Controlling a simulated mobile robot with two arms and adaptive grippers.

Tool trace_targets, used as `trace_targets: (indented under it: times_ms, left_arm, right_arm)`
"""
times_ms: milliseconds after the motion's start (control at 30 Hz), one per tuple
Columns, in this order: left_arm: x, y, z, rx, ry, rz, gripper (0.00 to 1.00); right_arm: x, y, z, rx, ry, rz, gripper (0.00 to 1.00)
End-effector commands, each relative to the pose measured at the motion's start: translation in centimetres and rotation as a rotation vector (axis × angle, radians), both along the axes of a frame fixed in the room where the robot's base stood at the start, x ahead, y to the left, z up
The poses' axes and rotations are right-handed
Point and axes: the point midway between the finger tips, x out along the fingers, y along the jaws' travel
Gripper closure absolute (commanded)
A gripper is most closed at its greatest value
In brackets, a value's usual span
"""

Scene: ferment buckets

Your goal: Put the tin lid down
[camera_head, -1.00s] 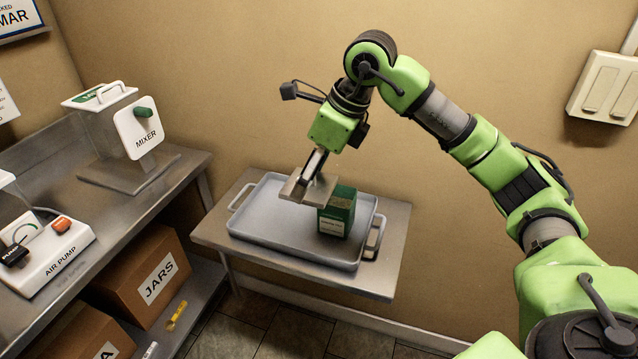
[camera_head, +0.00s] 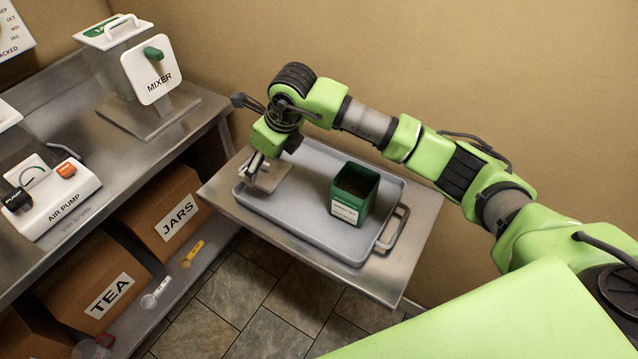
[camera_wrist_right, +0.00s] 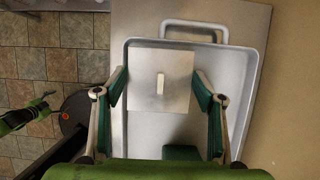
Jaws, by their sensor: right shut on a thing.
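The tin lid (camera_head: 271,179) is a flat, square metal plate, low at the left end of the grey tray (camera_head: 300,226). In the right wrist view the lid (camera_wrist_right: 143,92) lies between my fingers and shows a small pale handle on top. My right gripper (camera_head: 259,168) is shut on the lid by its opposite edges. I cannot tell whether the lid touches the tray floor. The green tin (camera_head: 352,199) stands upright and open in the right part of the tray, apart from the lid.
The tray sits on a metal side table (camera_head: 413,232) against the wall. To the left, a bench holds a mixer (camera_head: 153,75) and an air pump (camera_head: 62,196). Boxes marked JARS (camera_head: 165,215) and TEA (camera_head: 95,285) stand below it. The tray floor between lid and tin is clear.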

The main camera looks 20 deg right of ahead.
Motion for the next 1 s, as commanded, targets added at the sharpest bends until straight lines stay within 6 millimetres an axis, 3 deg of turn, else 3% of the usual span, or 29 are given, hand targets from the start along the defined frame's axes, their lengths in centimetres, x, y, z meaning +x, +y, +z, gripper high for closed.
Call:
trace_targets:
  times_ms: [100,300,600,800,1000]
  left_arm:
    - [-1.1,1.1,1.6,0.013,0.017,0.002,0.25]
    - [-1.1,1.1,2.7,0.014,0.016,0.002,0.25]
    - [0.4,-0.8,4.0,-0.010,-0.006,0.003,0.25]
    - [0.6,-0.7,5.0,-0.008,-0.009,0.001,0.25]
    - [0.2,-0.4,4.8,-0.005,-0.003,0.001,0.25]
  right_arm:
    - [-1.8,-2.6,-1.1,-0.002,0.004,-0.002,0.55]
    - [-3.8,-5.3,-3.0,-0.001,0.002,-0.002,0.55]
    - [-5.6,-7.7,-4.5,-0.002,0.004,-0.003,0.55]
    - [-6.7,-9.2,-6.2,0.000,0.002,-0.001,0.55]
    - [-6.7,-9.2,-6.5,0.001,-0.001,0.000,0.55]
